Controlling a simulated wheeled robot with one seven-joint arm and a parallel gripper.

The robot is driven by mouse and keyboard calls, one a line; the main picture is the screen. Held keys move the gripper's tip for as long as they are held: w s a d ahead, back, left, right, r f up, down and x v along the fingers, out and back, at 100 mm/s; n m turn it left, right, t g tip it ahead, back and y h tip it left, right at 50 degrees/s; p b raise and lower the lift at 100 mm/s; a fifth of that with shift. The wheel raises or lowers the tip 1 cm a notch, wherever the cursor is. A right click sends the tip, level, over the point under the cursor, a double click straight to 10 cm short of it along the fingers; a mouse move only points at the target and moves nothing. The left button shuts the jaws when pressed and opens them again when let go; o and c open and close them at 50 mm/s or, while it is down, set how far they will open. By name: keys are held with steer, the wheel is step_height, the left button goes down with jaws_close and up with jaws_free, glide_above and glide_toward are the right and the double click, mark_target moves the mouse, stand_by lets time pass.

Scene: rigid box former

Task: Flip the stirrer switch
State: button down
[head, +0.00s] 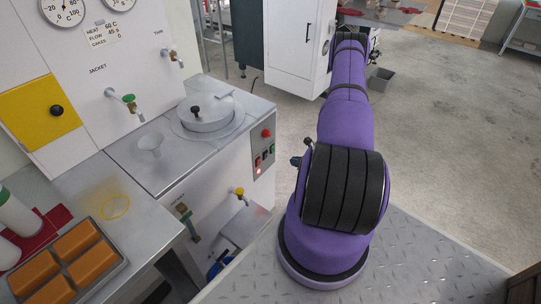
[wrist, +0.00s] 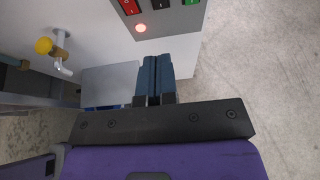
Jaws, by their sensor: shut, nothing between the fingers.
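The grey control panel (head: 263,153) is on the right face of the steel machine. In the wrist view the red switch (wrist: 129,6), a black switch (wrist: 160,4) and a green one (wrist: 191,2) show at the top edge, partly cut off. I cannot read which is the stirrer switch. A red lamp (wrist: 140,28) is lit beside the red switch. My gripper (wrist: 154,60) is shut and empty, its blue fingertips apart from the switches. In the head view its tip (head: 296,161) shows right of the panel.
A yellow-handled tap (wrist: 45,46) sticks out left of my gripper; it is also in the head view (head: 239,192). The floor right of the panel is open.

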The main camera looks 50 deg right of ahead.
stand_by(0.3)
glide_toward(266, 153)
step_height(266, 153, down, 4)
steer(key=w, duration=0.5)
steer(key=shift+w+a, duration=0.1)
steer(key=shift+w, duration=0.2)
steer(key=shift+w+r, duration=0.1)
steer(key=shift+w, duration=0.3)
steer(key=shift+w+a+r, duration=0.1)
steer(key=shift+w, duration=0.3)
steer(key=shift+r, duration=0.2)
steer(key=shift+r, duration=0.65)
